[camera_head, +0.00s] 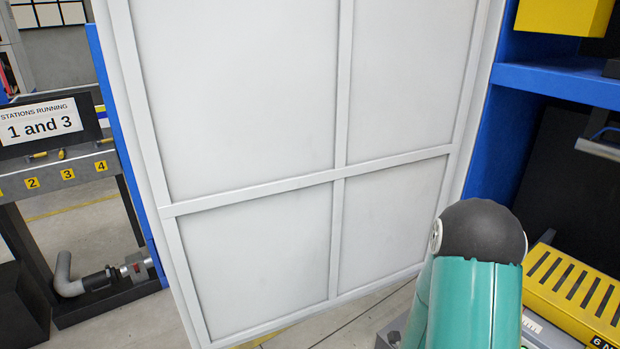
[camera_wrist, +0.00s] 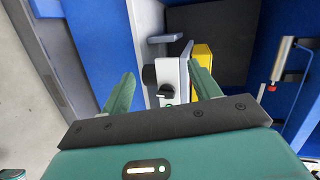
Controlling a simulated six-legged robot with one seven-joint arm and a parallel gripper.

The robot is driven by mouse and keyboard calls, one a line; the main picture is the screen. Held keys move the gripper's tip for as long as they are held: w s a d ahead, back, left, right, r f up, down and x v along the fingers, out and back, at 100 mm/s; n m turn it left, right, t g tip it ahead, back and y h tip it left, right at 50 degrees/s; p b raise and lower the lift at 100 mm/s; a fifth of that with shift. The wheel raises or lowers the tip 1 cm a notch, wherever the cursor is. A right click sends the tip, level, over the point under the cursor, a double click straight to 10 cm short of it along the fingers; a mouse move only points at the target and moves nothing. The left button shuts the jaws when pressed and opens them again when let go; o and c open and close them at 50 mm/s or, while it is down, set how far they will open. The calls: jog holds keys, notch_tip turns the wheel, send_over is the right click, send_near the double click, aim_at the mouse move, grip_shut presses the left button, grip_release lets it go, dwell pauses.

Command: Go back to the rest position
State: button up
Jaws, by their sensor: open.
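My gripper (camera_wrist: 162,86) shows in the wrist view with its two green fingers spread apart. No object is held between them. Beyond the fingers is a light grey device with black knobs (camera_wrist: 172,88); I cannot tell how far it is from the fingertips. In the head view my teal arm with its dark rounded joint rises at the lower right, and the gripper itself does not show there.
A large white panel (camera_head: 250,90) fills the middle of the head view. Right of it is a blue shelf (camera_head: 560,82) with a yellow box (camera_head: 563,14) above. A slotted yellow block (camera_head: 575,290) lies beside my arm. A sign (camera_head: 42,125) stands over a numbered rack (camera_head: 60,172) at left.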

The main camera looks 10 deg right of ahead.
jog(key=w+a+r+n+t+y, duration=0.1)
jog(key=w+a+r+n+y, duration=0.35)
jog(key=a+r+n, duration=0.35)
jog(key=w+a+r+n+y, duration=0.3)
jog(key=a+r+n+y, duration=0.3)
jog(key=a, duration=0.4)
jog(key=s+a+r+n+g, duration=0.1)
jog(key=s+a+r+n, duration=0.2)
jog(key=s, duration=0.3)
jog(key=s+a+r+n+g+y, duration=0.1)
jog(key=s+a+r+n, duration=0.2)
jog(key=s+r+n, duration=0.2)
jog(key=s+a+r+n+g, duration=0.2)
jog(key=s+a+r+n, duration=0.1)
jog(key=s+n, duration=0.3)
jog(key=shift+s+r+y, duration=0.35)
jog(key=shift+s+r, duration=0.45)
jog(key=c, duration=0.6)
jog(key=shift+o, duration=0.2)
jog(key=shift+d, duration=0.15)
jog(key=shift+d, duration=0.1)
